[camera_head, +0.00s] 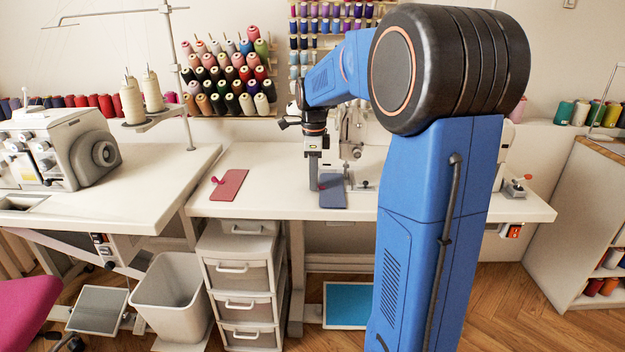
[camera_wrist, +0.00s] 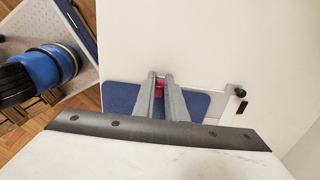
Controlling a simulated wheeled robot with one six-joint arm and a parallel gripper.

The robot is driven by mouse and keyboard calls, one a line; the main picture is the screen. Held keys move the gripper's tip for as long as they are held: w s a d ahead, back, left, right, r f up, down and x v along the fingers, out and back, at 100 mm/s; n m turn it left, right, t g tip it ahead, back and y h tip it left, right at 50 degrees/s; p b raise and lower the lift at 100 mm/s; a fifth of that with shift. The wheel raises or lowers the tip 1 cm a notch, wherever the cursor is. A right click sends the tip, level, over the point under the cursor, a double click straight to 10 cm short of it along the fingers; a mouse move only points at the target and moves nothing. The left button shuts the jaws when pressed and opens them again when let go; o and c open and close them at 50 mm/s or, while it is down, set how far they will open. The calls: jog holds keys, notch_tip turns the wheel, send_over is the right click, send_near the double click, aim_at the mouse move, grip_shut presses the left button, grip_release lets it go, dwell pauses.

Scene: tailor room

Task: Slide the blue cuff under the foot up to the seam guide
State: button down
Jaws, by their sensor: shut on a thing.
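The blue cuff (camera_head: 333,193) lies flat on the white sewing table, below the sewing machine head. It also shows in the wrist view (camera_wrist: 122,97), on both sides of my fingers. My gripper (camera_head: 319,186) points down at the cuff's left part in the head view. In the wrist view my gripper (camera_wrist: 160,82) is shut on a small pink grip (camera_wrist: 159,87) on the cuff. A metal plate with a dark knob (camera_wrist: 239,92), perhaps the seam guide, lies right of the cuff in the wrist view. The foot is hidden or too small to make out.
A red cuff (camera_head: 230,186) with a pink grip lies to the left on the white table (camera_head: 272,196). The table between the two cuffs is clear. The sewing machine (camera_head: 350,130) stands behind my gripper. A small device (camera_head: 517,187) sits near the table's right end.

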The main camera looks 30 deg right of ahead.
jog(key=shift+s+d, duration=0.15)
jog(key=shift+d, duration=0.1)
jog(key=shift+s+d, duration=0.4)
jog(key=shift+d, duration=0.15)
jog(key=c, duration=1.7)
grip_release()
notch_tip(320, 180, up, 17)
jog(key=shift+r, duration=0.2)
